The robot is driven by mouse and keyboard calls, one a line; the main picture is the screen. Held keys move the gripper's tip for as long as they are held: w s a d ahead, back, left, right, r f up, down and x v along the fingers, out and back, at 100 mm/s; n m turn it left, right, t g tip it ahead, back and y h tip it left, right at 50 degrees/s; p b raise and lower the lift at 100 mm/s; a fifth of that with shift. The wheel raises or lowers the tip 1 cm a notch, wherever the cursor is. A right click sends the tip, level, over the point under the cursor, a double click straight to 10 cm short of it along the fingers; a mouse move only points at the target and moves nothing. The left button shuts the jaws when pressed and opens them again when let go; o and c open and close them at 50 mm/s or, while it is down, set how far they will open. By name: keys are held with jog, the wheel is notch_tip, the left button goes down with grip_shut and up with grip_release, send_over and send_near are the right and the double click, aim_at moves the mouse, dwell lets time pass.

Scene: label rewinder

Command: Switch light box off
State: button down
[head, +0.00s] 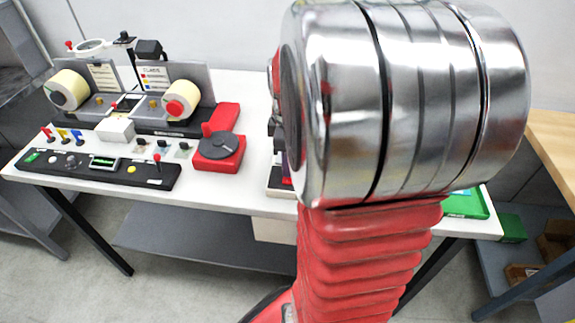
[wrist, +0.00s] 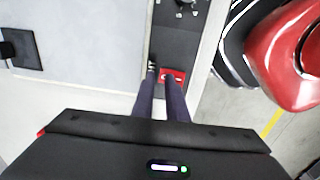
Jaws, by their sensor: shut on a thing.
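A black panel strip (wrist: 178,42) runs down the wrist view, with a small red switch plate (wrist: 174,76) at its lower end. My gripper (wrist: 162,76) reaches this end with its two dark fingers close together. It is shut on a small switch by the red plate; the fingers hide most of that switch, and I cannot tell which way it is set. Part of a dark device with a red patch (head: 286,183) shows at the arm's left edge. I cannot tell any lit surface of a light box.
On the white table (head: 245,185) at left stand a label rewinder with two rolls (head: 186,100), a long black control panel (head: 95,170) and a red turntable unit (head: 219,150). A green tray (head: 467,204) lies at right. In the wrist view, a black knob (wrist: 186,3) sits farther up the strip.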

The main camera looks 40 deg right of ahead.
aim_at(286, 180)
jog(key=shift+s+a+f, duration=0.3)
jog(key=shift+s+f, duration=0.05)
jog(key=shift+f, duration=0.35)
jog(key=shift+s+a+r, duration=0.1)
jog(key=shift+s+a, duration=0.2)
jog(key=shift+a, duration=0.3)
jog(key=shift+w+r, duration=0.15)
jog(key=shift+r, duration=0.35)
notch_tip(286, 180, up, 14)
jog(key=d, duration=0.1)
jog(key=shift+w, duration=0.25)
jog(key=shift+s+a+r+h, duration=0.15)
jog(key=shift+s+a+h, duration=0.3)
jog(key=shift+a, duration=0.35)
